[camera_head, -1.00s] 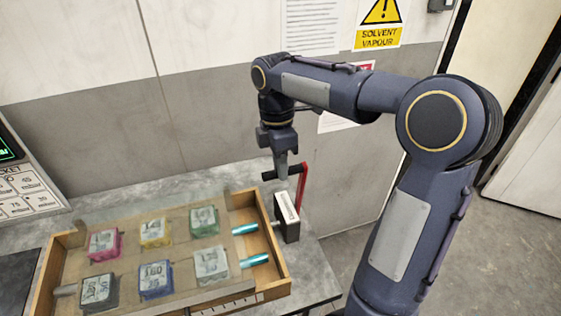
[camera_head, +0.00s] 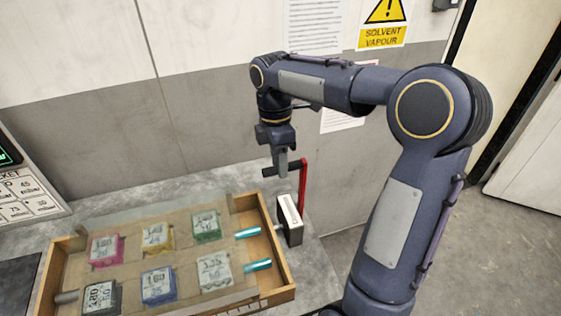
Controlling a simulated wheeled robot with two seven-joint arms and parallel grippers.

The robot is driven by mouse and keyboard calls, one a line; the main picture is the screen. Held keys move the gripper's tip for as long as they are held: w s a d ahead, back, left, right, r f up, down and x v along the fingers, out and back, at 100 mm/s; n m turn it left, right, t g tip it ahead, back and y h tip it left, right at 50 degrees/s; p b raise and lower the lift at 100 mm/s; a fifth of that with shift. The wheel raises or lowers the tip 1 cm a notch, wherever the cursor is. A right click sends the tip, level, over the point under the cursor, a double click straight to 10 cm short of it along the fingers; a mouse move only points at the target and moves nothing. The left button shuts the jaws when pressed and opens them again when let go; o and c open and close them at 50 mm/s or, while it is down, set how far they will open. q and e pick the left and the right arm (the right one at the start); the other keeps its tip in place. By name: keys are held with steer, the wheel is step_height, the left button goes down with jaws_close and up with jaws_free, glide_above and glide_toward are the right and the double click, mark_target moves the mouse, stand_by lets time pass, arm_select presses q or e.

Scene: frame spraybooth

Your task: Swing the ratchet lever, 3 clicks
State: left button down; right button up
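The ratchet lever (camera_head: 303,186) is a red upright arm rising from a black box with a white label (camera_head: 290,219) at the right end of the wooden tray. A dark grip at its top runs left, mostly behind my gripper. My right gripper (camera_head: 283,174) points down at this grip, with its fingers around or against it. I cannot tell whether the fingers are closed on it. My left gripper is not in view.
The wooden tray (camera_head: 279,262) holds several coloured blocks with printed labels and two teal cylinders (camera_head: 257,266). It stands on a grey bench (camera_head: 318,270). A panel with buttons (camera_head: 30,196) is at the left. A wall with posted signs (camera_head: 383,25) stands behind.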

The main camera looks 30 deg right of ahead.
steer(key=o, duration=0.3)
steer(key=shift+w+d+f, duration=0.2)
steer(key=shift+w+f, duration=0.25)
steer(key=shift+w, duration=0.1)
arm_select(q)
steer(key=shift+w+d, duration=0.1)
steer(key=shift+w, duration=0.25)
arm_select(e)
steer(key=shift+s+r, duration=0.1)
steer(key=shift+r, duration=0.1)
steer(key=shift+r, duration=0.2)
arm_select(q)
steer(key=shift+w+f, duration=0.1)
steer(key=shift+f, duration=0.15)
arm_select(e)
step_height(320, 180, up, 7)
steer(key=w, duration=0.1)
steer(key=shift+r, duration=0.15)
